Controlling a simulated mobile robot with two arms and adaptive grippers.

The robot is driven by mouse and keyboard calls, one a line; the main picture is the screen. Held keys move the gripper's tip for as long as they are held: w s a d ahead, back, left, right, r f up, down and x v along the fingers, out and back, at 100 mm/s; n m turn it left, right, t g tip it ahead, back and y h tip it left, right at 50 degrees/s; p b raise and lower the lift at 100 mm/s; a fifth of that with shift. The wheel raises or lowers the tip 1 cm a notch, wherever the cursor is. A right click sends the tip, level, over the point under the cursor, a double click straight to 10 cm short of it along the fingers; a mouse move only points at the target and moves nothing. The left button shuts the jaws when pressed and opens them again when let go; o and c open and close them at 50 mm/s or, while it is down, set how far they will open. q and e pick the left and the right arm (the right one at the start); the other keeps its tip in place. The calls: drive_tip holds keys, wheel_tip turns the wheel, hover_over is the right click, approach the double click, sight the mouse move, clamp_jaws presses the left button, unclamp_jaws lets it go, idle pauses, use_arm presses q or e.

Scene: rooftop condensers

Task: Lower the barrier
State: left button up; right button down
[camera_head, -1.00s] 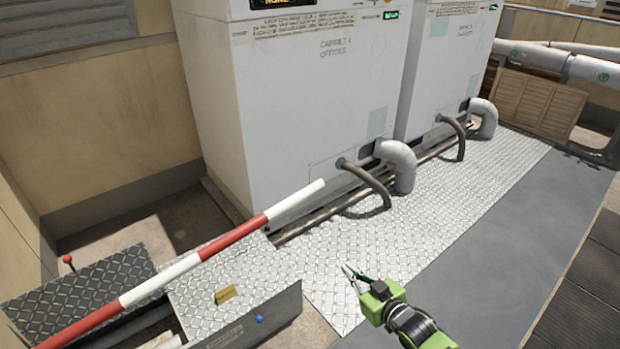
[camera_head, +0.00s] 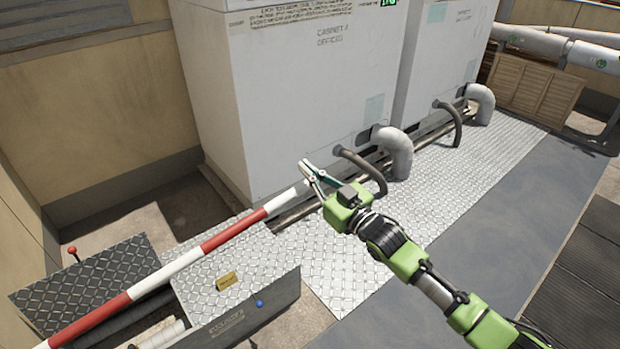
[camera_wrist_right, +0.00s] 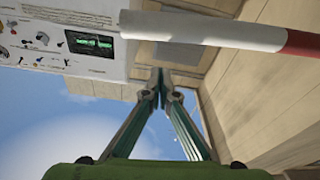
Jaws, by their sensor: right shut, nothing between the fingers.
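The barrier is a red and white striped pole (camera_head: 225,236) slanting up from the lower left to a white end near the picture's middle. In the right wrist view, its white end part (camera_wrist_right: 205,30) crosses the top, with a red band at the right edge. My right gripper (camera_head: 306,166) is at the pole's free end, fingers shut and empty. In the right wrist view, the shut fingertips (camera_wrist_right: 160,76) lie just below the pole in the picture, with a small gap between. I cannot tell whether they touch it. My left gripper is not in view.
A tall white cabinet (camera_head: 290,100) stands behind the pole's end, with grey bent pipes (camera_head: 393,152) at its base. A metal panel (camera_head: 235,325) with a blue knob (camera_head: 259,304) and a red-knobbed lever (camera_head: 72,250) are at lower left. The tread-plate floor (camera_head: 330,265) is mostly clear.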

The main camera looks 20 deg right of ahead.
drive_tip(key=shift+d+f+p, duration=0.15)
drive_tip(key=shift+f, duration=0.8)
drive_tip(key=shift+d+f+p, duration=0.1)
drive_tip(key=shift+f+p, duration=0.05)
drive_tip(key=shift+f, duration=0.8)
drive_tip(key=shift+f, duration=0.1)
